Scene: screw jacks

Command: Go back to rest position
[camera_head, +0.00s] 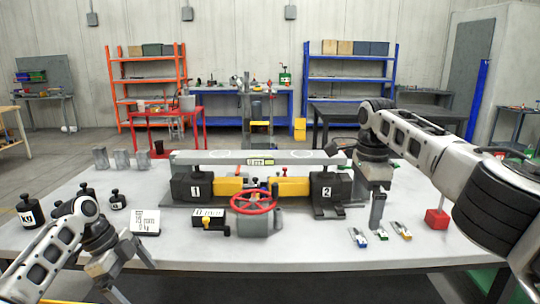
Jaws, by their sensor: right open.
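My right gripper (377,212) hangs fingers-down over the right part of the table, just right of the black block marked 2 (330,190). It is seen nearly edge-on and is open, with nothing visible in it. My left gripper (132,272) is low at the front left edge of the table, its two fingers apart and nothing visible between them. The screw jack device with a red handwheel (254,200) stands mid-table, with a block marked 1 (194,187) at its left and a long grey level beam (225,158) along the top.
Black weights (30,210) and a white sign (146,222) stand near my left arm. Grey metal blocks (122,160) are at the back left. Small coloured clips (381,234) and a red block with a post (437,218) lie at the right. The front middle of the table (300,255) is clear.

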